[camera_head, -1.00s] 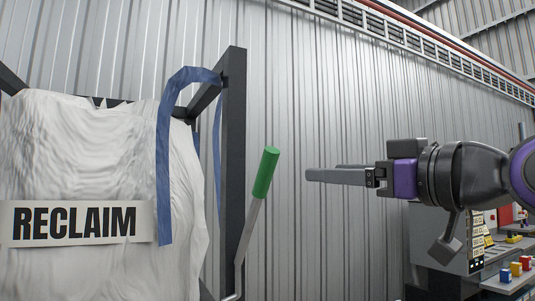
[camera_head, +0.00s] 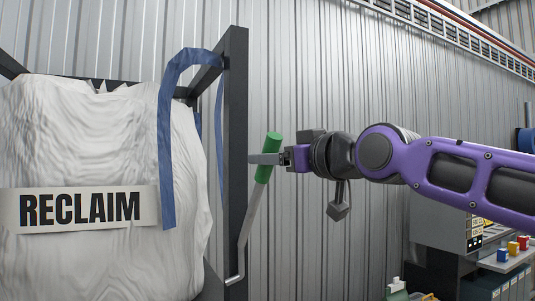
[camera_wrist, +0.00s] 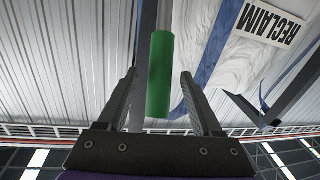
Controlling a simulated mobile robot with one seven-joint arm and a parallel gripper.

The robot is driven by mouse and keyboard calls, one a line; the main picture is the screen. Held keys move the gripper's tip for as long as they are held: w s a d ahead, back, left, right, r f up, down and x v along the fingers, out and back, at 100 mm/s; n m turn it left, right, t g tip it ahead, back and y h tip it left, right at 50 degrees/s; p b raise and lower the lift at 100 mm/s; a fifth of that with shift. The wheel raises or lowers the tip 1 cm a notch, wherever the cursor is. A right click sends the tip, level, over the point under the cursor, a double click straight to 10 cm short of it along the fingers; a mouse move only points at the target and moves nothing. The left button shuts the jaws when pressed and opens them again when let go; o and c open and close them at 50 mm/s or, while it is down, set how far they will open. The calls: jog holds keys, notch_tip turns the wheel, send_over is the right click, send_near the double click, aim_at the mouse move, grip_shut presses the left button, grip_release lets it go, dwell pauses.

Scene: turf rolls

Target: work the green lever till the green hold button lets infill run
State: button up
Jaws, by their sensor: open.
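The green lever grip (camera_head: 268,157) tops a grey metal rod (camera_head: 250,215) beside the black frame, leaning slightly right. My gripper (camera_head: 264,159) is open at the height of the grip, its fingers level with it in the head view. In the wrist view the green grip (camera_wrist: 160,75) lies between the two open fingers (camera_wrist: 160,95), with gaps showing on both sides. I cannot tell whether either finger touches it. The green hold button is not seen in these frames.
A white bulk bag (camera_head: 95,160) marked RECLAIM hangs by blue straps in a black frame (camera_head: 235,150) just left of the lever. A ribbed metal wall (camera_head: 320,90) stands behind. A control cabinet (camera_head: 432,228) and small coloured blocks (camera_head: 512,247) are at lower right.

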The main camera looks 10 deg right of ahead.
jog(key=shift+x, duration=1)
grip_shut()
dwell(0.8)
